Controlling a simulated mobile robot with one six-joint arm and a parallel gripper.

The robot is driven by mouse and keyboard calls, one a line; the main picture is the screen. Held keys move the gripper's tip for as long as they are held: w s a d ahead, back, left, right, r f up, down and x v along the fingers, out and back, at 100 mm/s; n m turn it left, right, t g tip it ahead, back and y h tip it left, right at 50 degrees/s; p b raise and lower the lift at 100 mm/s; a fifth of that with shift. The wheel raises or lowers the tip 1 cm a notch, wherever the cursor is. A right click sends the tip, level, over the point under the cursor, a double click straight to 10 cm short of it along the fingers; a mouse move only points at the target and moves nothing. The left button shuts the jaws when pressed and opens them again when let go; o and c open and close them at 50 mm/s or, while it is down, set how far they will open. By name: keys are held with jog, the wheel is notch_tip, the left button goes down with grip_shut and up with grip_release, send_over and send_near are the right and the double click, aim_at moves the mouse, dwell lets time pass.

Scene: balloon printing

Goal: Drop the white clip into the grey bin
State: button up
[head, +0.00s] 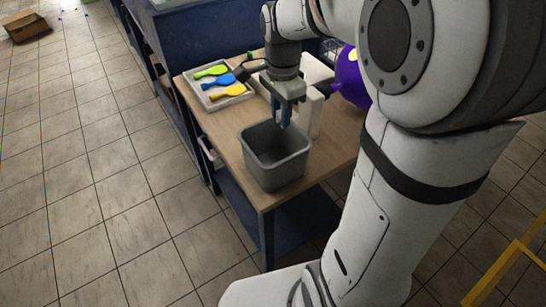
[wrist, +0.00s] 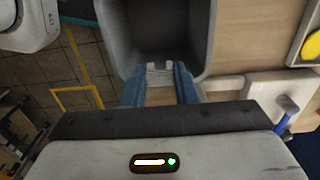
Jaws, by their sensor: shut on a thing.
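The grey bin (head: 278,176) stands upright near the front corner of the wooden table, and its inside looks empty. It also fills the top of the wrist view (wrist: 205,35). My gripper (head: 283,119) points down at the bin's back rim in the head view. In the wrist view, my gripper's blue fingers (wrist: 159,74) are shut on the small white clip (wrist: 158,68), which shows between their tips against the bin's near edge. In the head view I cannot make out the clip. How high it is above the rim is hard to tell.
A tray (head: 207,101) holding green, blue and yellow balloons lies at the back left of the wooden table (head: 225,140). A white machine part (head: 310,112) stands just behind the bin. A purple balloon (head: 350,78) is at the right. Tiled floor is open at left.

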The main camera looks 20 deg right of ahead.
jog(key=o, duration=0.9)
jog(key=shift+o, duration=0.2)
jog(key=shift+r, duration=0.15)
notch_tip(320, 180, up, 8)
jog(key=shift+f, duration=0.2)
jog(key=s+f+n+t, duration=0.1)
jog(key=s+f+n, duration=0.3)
jog(key=s+n, duration=0.3)
jog(key=s+f+n+t, duration=0.1)
jog(key=s+f+n, duration=0.3)
jog(key=s+n, duration=0.3)
jog(key=shift+a+t, duration=0.15)
jog(key=shift+t, duration=0.25)
